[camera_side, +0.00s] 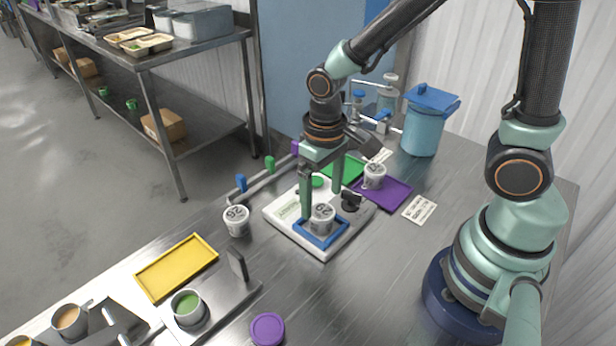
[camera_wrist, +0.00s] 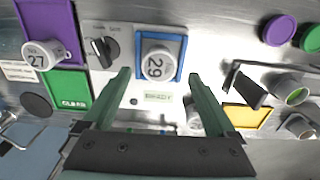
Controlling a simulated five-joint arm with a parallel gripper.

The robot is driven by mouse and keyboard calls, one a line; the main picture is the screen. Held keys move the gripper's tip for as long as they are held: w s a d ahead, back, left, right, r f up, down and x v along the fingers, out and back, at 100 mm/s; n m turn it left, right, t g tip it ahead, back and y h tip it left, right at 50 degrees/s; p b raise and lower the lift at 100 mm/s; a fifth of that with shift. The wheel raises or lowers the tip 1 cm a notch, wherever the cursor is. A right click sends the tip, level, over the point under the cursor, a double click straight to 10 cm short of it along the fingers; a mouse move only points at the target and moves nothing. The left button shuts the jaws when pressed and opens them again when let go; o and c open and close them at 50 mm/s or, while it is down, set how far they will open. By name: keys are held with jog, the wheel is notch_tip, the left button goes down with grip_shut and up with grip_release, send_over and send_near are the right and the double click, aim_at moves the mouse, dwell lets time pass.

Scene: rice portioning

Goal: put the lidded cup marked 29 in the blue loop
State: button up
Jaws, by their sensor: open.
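The white lidded cup marked 29 (camera_wrist: 157,65) stands upright inside the square blue loop (camera_wrist: 178,72) on the white device. In the side view the cup (camera_side: 322,219) also sits within the blue loop (camera_side: 318,241). My gripper (camera_side: 321,205) is open. In the wrist view my gripper (camera_wrist: 160,76) has one finger on each side of the cup, with gaps between the fingers and the cup. The side view shows one finger overlapping the near-left area of the loop; I cannot tell whether it touches.
A cup marked 27 (camera_wrist: 40,56) stands on a purple mat (camera_wrist: 67,20) beside a green mat (camera_wrist: 75,84). Another lidded cup (camera_side: 236,221) stands left of the white device (camera_side: 272,215). A yellow tray (camera_side: 160,272), purple lid (camera_side: 267,328) and blue-lidded bin (camera_side: 422,130) stand further out.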

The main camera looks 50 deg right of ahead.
aim_at(322, 211)
jog(key=d+r+t, duration=0.2)
jog(key=d+r, duration=0.1)
jog(key=r, duration=0.4)
jog(key=s+d+r+t, duration=0.1)
jog(key=d+r+t, duration=0.2)
jog(key=r, duration=0.5)
jog(key=shift+d+r+t, duration=0.25)
jog(key=shift+d+t, duration=0.05)
jog(key=shift+d, duration=0.2)
